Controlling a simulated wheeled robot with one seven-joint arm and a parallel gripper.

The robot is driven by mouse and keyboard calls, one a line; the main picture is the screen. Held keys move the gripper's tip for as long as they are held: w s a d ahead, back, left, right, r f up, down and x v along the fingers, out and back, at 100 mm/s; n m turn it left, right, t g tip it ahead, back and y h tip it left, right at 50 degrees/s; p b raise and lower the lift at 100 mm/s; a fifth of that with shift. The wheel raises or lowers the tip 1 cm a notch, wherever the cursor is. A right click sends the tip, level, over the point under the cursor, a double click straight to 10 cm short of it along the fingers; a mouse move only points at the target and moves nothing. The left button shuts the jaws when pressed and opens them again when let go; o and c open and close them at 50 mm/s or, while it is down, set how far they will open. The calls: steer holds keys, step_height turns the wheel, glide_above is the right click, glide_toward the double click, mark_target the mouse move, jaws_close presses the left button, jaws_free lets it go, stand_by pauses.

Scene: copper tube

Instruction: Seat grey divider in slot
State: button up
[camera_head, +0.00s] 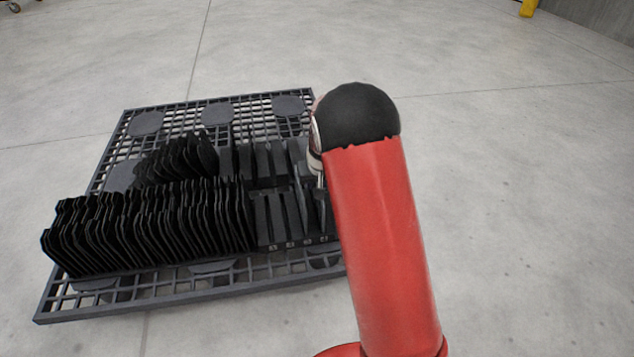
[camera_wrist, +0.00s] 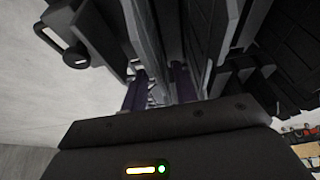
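In the wrist view, my gripper (camera_wrist: 160,90) has two dark purple fingers with a gap between them. A long grey plate (camera_wrist: 148,40), which looks like the grey divider, runs from the top edge down to the fingers. I cannot tell whether the fingers press on it. Dark slotted rack walls stand close on both sides. In the head view, the black slotted rack (camera_head: 275,220) has bare slots at its right end, beside my red arm. My arm hides the gripper and most of the divider there, so seating depth is not visible.
Many thin black dividers (camera_head: 150,228) stand packed in the front row, and a shorter group (camera_head: 178,160) stands behind. The rack rests on a dark grid pallet (camera_head: 130,304). The concrete floor around the pallet is clear.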

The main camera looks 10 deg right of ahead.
steer(key=p+v, duration=0.2)
steer(key=v, duration=1)
steer(key=s+r, duration=1.1)
steer(key=s, duration=0.9)
steer(key=s+r+t, duration=0.1)
steer(key=s+r, duration=0.2)
steer(key=s, duration=1)
steer(key=shift+s, duration=0.2)
steer(key=shift+r, duration=0.1)
